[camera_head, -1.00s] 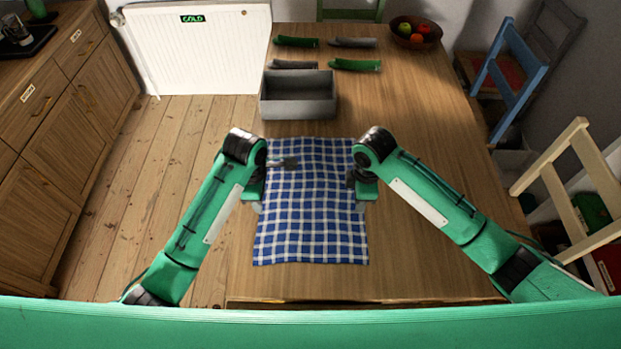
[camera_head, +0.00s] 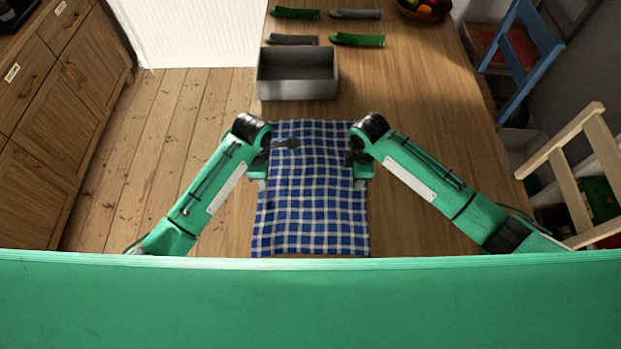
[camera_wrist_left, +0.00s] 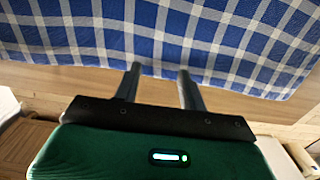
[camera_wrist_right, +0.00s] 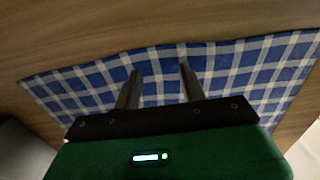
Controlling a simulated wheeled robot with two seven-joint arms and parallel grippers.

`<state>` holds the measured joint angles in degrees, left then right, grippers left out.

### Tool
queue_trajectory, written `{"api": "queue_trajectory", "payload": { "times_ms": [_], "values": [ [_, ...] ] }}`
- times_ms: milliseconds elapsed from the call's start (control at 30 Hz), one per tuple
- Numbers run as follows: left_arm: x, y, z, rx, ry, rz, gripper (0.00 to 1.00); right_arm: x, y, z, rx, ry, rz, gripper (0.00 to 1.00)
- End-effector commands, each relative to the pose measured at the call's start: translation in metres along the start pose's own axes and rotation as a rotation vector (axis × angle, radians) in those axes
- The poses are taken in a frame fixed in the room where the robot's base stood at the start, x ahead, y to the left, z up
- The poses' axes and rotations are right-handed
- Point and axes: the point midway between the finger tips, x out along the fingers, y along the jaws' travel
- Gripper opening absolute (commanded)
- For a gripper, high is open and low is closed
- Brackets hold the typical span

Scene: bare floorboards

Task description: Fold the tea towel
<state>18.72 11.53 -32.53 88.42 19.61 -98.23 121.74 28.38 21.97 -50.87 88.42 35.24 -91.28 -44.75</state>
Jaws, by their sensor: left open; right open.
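The tea towel (camera_head: 312,205), blue and white checked, lies spread out on the wooden table, slightly wavy. My left gripper (camera_head: 260,182) is at the towel's left edge. In the left wrist view its open fingers (camera_wrist_left: 160,72) point at the edge of the towel (camera_wrist_left: 215,35), with nothing between them. My right gripper (camera_head: 359,182) is at the towel's right edge. In the right wrist view its open fingers (camera_wrist_right: 157,74) overlap the towel (camera_wrist_right: 225,65) and hold nothing. I cannot tell whether the fingertips touch the cloth.
A grey box (camera_head: 297,85) stands just beyond the towel's far edge. Several green and grey long items lie behind it, such as a green one (camera_head: 357,40). A fruit bowl (camera_head: 425,10) is at the back right. Chairs (camera_head: 520,60) stand right of the table.

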Motion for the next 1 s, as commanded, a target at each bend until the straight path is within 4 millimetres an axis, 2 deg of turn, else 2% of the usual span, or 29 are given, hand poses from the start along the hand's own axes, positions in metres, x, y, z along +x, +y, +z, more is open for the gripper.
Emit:
{"api": "queue_trajectory", "payload": {
  "times_ms": [467, 900, 1000],
  "values": [
    [0.0071, -0.0003, 0.0000, 0.000, 0.000, 0.000, 0.42, 0.0069, -0.0001, -0.0001, -0.001, 0.000, 0.000, 0.42],
    [0.0058, -0.0005, -0.0001, 0.000, 0.000, -0.001, 0.00, 0.0055, -0.0001, 0.0000, -0.001, -0.001, 0.000, 0.00],
    [0.0058, -0.0005, -0.0002, 0.000, 0.000, -0.001, 0.00, 0.0056, -0.0002, 0.0002, -0.001, -0.001, 0.000, 0.00]
  ]
}}
